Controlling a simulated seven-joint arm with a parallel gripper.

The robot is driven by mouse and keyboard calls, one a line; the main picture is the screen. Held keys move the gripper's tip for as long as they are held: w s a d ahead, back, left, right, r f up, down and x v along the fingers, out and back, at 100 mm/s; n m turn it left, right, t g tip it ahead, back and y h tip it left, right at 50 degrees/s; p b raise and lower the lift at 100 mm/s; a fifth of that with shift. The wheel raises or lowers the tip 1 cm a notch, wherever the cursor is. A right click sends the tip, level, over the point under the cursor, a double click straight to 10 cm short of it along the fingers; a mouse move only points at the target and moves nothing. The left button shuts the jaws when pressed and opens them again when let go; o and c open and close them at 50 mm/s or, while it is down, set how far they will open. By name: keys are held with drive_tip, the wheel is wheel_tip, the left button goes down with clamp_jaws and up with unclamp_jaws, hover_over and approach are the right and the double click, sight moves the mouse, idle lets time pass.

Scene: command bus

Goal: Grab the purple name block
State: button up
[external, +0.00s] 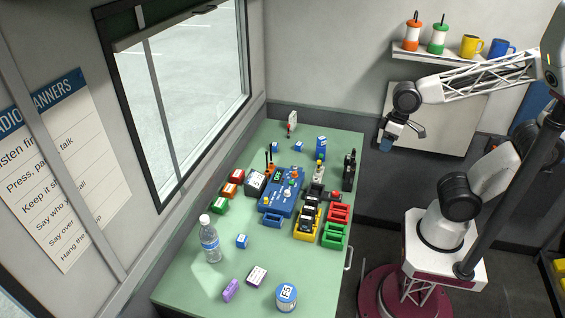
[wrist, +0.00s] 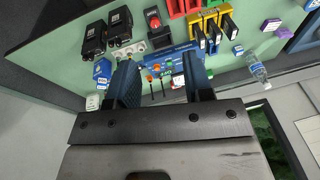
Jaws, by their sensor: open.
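My gripper (external: 402,134) is raised, off the right side of the table, far from the purple block. In the wrist view my gripper (wrist: 161,80) shows two blue fingers spread apart with nothing between them.
A blue console (external: 281,195), radios and coloured trays crowd the middle. A window wall borders the left.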

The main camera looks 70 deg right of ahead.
drive_tip(key=w+a+f+m+g+y, duration=0.15)
drive_tip(key=w+a+m+y, duration=0.25)
drive_tip(key=w+a, duration=0.8)
drive_tip(key=m+y, duration=0.7)
drive_tip(key=m, duration=0.3)
hover_over(234, 281)
drive_tip(key=s+d, duration=0.7)
drive_tip(key=d, duration=0.7)
wheel_tip(234, 281, down, 14)
drive_tip(key=w+a+f+m, duration=0.1)
drive_tip(key=w+a+f, duration=0.1)
drive_tip(key=a+f, duration=0.1)
drive_tip(key=w+a+f+m+t, duration=0.1)
drive_tip(key=w+a+f+m, duration=0.1)
drive_tip(key=a+f, duration=0.1)
drive_tip(key=w+a+f+m+t, duration=0.1)
drive_tip(key=a+f+m, duration=0.1)
drive_tip(key=f, duration=0.3)
drive_tip(key=shift+w+a+f+y, duration=0.1)
drive_tip(key=shift+w+a+y, duration=0.3)
drive_tip(key=shift+a, duration=0.2)
drive_tip(key=shift+x, duration=1.3)
